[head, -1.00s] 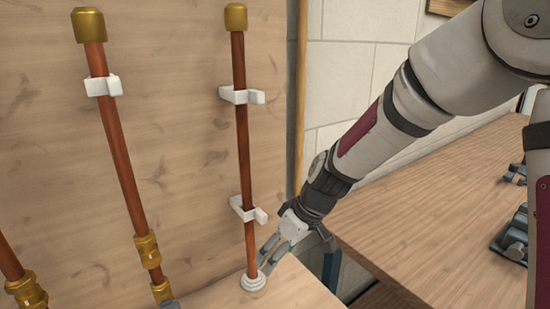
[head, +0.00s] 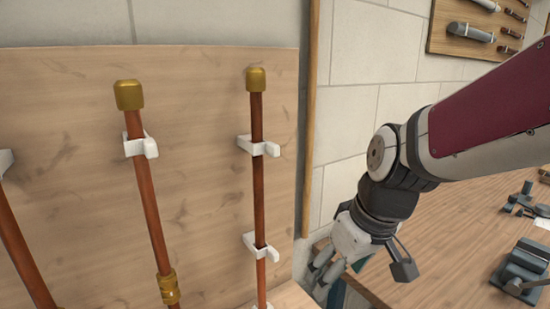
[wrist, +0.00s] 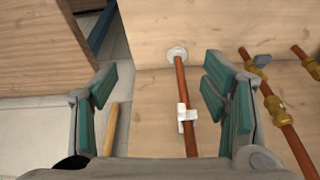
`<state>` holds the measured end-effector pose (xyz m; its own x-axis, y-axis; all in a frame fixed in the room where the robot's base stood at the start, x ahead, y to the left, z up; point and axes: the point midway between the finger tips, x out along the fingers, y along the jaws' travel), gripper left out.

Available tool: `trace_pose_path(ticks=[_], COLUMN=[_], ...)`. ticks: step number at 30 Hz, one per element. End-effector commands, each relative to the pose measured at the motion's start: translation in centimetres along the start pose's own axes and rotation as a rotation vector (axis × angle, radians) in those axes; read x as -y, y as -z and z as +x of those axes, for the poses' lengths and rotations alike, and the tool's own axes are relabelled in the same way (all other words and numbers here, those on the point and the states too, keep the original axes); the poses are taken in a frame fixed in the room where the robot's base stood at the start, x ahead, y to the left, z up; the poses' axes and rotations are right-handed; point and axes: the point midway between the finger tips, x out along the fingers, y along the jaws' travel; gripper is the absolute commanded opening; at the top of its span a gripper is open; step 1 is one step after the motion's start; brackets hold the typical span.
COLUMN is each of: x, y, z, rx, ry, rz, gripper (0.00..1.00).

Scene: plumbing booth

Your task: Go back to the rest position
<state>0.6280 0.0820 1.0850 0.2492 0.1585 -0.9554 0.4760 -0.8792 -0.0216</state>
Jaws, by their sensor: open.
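My gripper (head: 326,274) is at the right of the pipe board in the head view, pointing down, open and empty. It stands apart from the nearest copper pipe (head: 257,170), which is upright with a brass cap on top and is held by two white clips. In the wrist view the two green-padded fingers of my gripper (wrist: 163,95) are spread wide. That copper pipe (wrist: 181,80) shows beyond and between them, ending in a white round flange (wrist: 177,54). Nothing is between the pads.
More copper pipes (head: 150,215) with brass fittings stand on the wooden board (head: 205,120) at left. A wooden workbench (head: 440,265) with grey vises (head: 522,270) is at right. A tool board (head: 480,28) hangs on the tiled wall behind my arm.

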Motion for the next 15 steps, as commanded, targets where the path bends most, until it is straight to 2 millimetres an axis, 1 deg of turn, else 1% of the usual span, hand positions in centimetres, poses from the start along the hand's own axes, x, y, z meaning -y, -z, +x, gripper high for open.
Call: trace_pose_path(ticks=[1, 5, 6, 9, 12, 15], x=[0.0, -0.2, -0.1, -0.1, 0.0, 0.1], y=[-1.4, -5.2, -6.4, -9.3, -11.8, -13.7], z=[-2.0, -5.6, -6.5, -8.7, -10.2, -11.0], rx=[-0.009, -0.019, -0.022, -0.037, -0.051, -0.062], ry=[-0.028, -0.086, -0.101, -0.136, -0.161, -0.177], rz=[0.035, 0.149, 0.186, 0.275, 0.353, 0.412], gripper=[0.68, 0.68, 0.68, 0.68, 0.68, 0.68])
